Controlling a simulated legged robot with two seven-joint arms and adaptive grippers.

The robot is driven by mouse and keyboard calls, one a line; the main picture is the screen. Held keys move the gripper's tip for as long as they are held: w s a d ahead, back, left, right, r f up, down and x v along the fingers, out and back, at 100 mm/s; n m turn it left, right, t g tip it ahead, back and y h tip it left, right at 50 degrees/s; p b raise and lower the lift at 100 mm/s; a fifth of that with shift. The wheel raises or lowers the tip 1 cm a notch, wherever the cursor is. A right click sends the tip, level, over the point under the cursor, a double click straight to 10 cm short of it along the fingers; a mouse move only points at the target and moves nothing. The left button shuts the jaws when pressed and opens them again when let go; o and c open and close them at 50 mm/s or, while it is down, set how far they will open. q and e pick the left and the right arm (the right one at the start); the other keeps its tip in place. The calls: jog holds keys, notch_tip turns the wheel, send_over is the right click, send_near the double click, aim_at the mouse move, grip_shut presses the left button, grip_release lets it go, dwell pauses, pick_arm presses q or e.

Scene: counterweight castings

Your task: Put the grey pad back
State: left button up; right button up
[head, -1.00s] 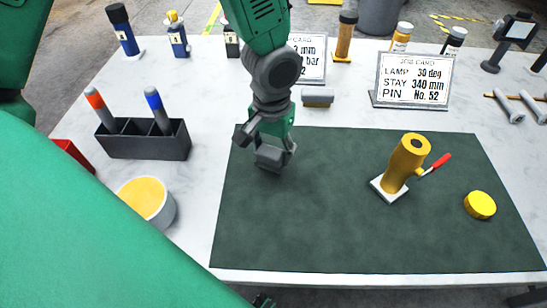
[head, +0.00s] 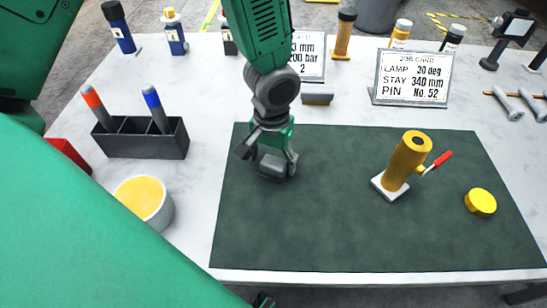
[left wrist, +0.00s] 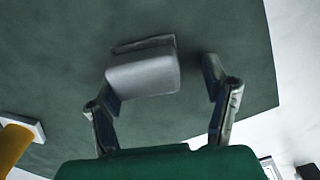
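The grey pad (left wrist: 143,75) is a small block low over or on the dark green mat, between the fingers of my left gripper (left wrist: 163,98). In the left wrist view it sits close to the left finger, with a clear gap to the right finger. I cannot tell whether the left finger touches it. In the head view the left gripper (head: 268,157) points down at the left part of the mat, fingers spread, and the grey pad (head: 273,167) shows below it. My right gripper does not show clearly.
A yellow fixture (head: 407,163) with a red handle stands on a white base on the mat (head: 330,220), a yellow disc (head: 480,202) beside it. A grey block (head: 318,95) lies behind the mat, near the job card (head: 413,78). A pen holder (head: 143,140) and tub (head: 146,201) stand left.

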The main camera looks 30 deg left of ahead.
aim_at(281, 159)
pick_arm(q)
jog(key=r, duration=0.2)
jog(key=d+r, duration=0.1)
jog(key=r, duration=0.1)
jog(key=d+r+p, duration=0.1)
jog(key=r, duration=0.1)
jog(key=shift+w, duration=0.1)
notch_tip(281, 159, up, 7)
jog(key=shift+a+f+p, duration=0.15)
jog(key=shift+a+p, duration=0.05)
jog(key=shift+p, duration=0.1)
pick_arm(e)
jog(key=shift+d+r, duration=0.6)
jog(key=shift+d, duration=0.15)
